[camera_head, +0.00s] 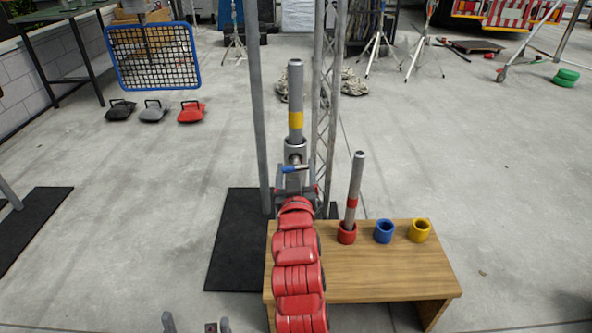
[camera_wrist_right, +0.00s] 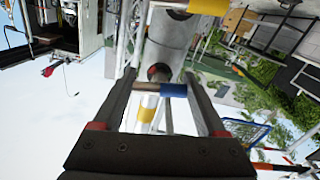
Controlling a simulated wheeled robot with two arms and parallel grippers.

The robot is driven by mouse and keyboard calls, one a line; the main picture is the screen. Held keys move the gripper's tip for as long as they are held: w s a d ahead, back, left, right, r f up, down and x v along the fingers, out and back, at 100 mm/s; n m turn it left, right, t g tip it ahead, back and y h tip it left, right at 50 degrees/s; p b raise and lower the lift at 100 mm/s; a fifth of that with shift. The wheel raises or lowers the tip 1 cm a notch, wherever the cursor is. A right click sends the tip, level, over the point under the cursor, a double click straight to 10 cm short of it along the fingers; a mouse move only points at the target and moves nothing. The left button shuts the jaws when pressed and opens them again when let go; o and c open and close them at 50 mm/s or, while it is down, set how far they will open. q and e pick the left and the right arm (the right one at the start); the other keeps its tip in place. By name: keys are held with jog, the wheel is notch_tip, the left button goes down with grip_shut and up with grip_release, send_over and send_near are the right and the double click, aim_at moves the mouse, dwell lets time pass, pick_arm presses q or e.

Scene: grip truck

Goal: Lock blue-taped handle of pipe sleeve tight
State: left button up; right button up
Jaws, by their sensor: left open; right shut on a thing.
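The grey pipe sleeve (camera_head: 295,153) stands upright between the metal posts, with a yellow-banded pole (camera_head: 295,95) rising from it. Its blue-taped handle (camera_head: 291,169) sticks out sideways below the sleeve's upper end. My right gripper (camera_head: 297,182) is at the handle, at the end of my red arm. In the right wrist view, the blue-taped handle (camera_wrist_right: 173,90) lies crosswise between the two dark fingers, which are shut on it. The sleeve (camera_wrist_right: 172,45) is just beyond. My left gripper (camera_head: 195,325) is open and empty at the bottom edge, only its fingertips showing.
A wooden bench (camera_head: 375,275) stands right of my right arm. It carries a red cup (camera_head: 347,238) with a red-banded pole in it, a blue cup (camera_head: 383,236) and a yellow cup (camera_head: 420,234). Black mat (camera_head: 232,250) lies under the posts. Floor to the left is mostly clear.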

jog(key=o, duration=1.3)
jog(key=s+p, duration=1)
jog(key=s, duration=0.7)
jog(key=shift+s, duration=0.2)
jog(key=shift+f, duration=0.1)
